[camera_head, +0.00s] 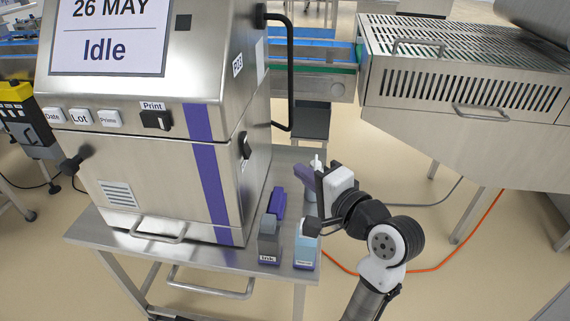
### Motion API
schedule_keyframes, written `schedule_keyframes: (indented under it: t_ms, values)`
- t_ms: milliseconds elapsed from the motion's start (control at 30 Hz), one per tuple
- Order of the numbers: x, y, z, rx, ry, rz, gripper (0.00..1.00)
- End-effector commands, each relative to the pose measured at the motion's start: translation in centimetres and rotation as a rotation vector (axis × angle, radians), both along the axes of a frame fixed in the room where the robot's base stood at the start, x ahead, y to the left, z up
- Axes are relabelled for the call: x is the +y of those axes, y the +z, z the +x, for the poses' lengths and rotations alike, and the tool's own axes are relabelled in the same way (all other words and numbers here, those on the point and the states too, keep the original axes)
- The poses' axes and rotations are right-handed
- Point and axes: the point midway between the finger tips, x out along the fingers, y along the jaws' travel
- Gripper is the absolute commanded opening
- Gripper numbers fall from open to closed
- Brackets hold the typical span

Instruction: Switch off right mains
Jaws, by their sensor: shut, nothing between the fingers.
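A steel machine (150,185) with a purple stripe stands on a steel table, its screen (108,38) reading "26 MAY" and "Idle". A black rocker switch (245,146) sits on its right side face, seen at a steep angle; its on or off position cannot be told. Another black switch (156,119), labelled "Print", is on the front. My gripper (318,168) is shut and empty, to the right of the machine above the table's right edge. It is apart from the side switch. No label reading mains is legible.
A grey cartridge (268,246) and a light blue one (306,248) stand at the table's right front, near my gripper. A purple object (277,203) lies behind them. A black tube handle (290,75) runs beside the machine. A slotted steel unit (465,85) is at right.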

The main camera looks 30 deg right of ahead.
Motion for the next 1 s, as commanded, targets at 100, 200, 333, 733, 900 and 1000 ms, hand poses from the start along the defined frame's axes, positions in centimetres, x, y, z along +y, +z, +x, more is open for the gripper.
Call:
schedule_keyframes:
  t_ms: [100,200,333,733,900,1000]
  values:
    - [0.5,-0.1,2.0,0.002,0.006,0.001,0.0]
    - [1.0,-0.3,4.2,0.003,0.006,0.0,0.0]
    - [1.5,-0.5,6.9,0.003,0.005,0.001,0.0]
    - [4.7,-1.3,10.7,0.001,0.002,-0.001,0.0]
    - [5.0,-1.4,10.9,0.001,0.0,-0.001,0.0]
    - [5.0,-1.5,10.9,0.001,0.0,-0.002,0.0]
